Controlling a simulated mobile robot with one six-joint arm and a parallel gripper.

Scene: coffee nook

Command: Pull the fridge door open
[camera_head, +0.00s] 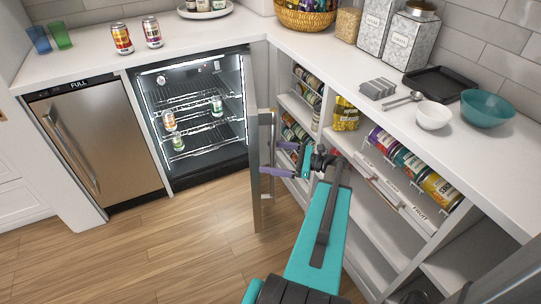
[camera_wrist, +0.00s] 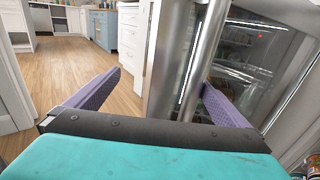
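The fridge (camera_head: 196,110) is a lit under-counter cabinet with wire shelves and a few cans inside. Its door (camera_head: 256,185) stands wide open, swung out to the right and seen nearly edge-on. The door's vertical metal handle (camera_head: 267,150) faces my arm. My gripper (camera_head: 268,157) has purple fingers and is at the handle. In the wrist view my gripper (camera_wrist: 160,92) is open. The handle (camera_wrist: 204,55) shows there as an upright bar between the fingers, closer to the right one. I cannot tell whether a finger touches it. The door's glass (camera_wrist: 255,60) is behind the bar.
A shut steel appliance (camera_head: 100,143) marked FULL stands left of the fridge. Open shelves (camera_head: 375,215) with cans line the right side, close to my arm. The counter (camera_head: 95,50) holds cans, cups, bowls and canisters. The wooden floor (camera_head: 150,240) ahead is clear.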

